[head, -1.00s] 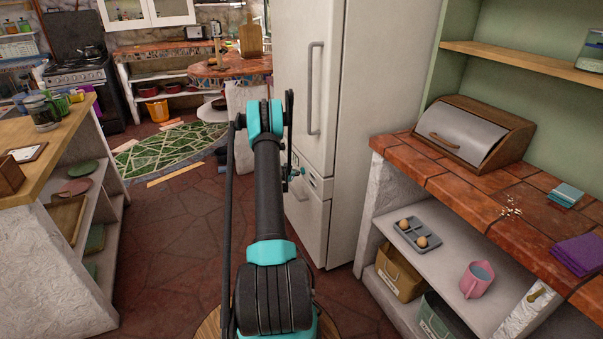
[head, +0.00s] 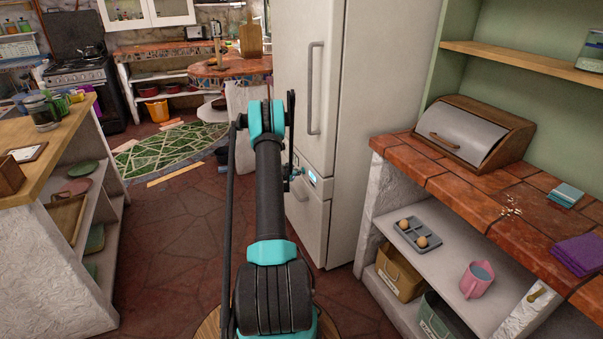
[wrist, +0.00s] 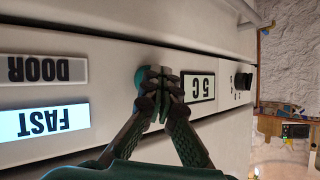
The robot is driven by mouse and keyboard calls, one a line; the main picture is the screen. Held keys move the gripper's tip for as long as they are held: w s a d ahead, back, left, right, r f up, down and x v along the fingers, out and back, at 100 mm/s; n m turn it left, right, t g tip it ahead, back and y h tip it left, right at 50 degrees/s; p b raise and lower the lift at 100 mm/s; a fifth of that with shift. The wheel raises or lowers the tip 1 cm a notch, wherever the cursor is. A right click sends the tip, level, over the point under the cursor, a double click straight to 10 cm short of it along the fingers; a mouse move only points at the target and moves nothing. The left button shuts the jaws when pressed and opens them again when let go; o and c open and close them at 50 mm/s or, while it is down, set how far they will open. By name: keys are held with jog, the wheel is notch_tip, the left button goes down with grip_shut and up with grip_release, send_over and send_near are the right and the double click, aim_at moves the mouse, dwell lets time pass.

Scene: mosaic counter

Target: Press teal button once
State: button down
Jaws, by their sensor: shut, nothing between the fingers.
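The teal button (wrist: 140,77) is a round knob on the white control strip of the fridge (head: 313,215). It shows in the wrist view, partly hidden behind my fingertips. My gripper (wrist: 158,83) is shut and empty, with its fingertips at the button; they look to be touching it, but exact contact is hard to tell. In the head view my gripper (head: 297,173) is small, beside the fridge's panel and partly behind my arm. Beside the button, upside down, are a lit "FAST" label (wrist: 42,120), a grey unlit "DOOR" label (wrist: 42,69) and a "5 C" label (wrist: 200,87).
A black knob (wrist: 243,81) sits farther right on the strip. The fridge's tall handle (head: 315,88) stands out above the panel. A tiled counter (head: 470,185) with a bread box (head: 478,133) is at the right. The floor (head: 170,240) at left is clear.

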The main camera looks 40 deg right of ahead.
jog(key=shift+w+a, duration=0.2)
jog(key=shift+a, duration=0.6)
jog(key=shift+w+a, duration=0.2)
jog(key=shift+a, duration=0.6)
jog(key=shift+w+a, duration=0.15)
jog(key=shift+a, duration=0.7)
jog(key=shift+w+a, duration=0.2)
jog(key=shift+a, duration=0.6)
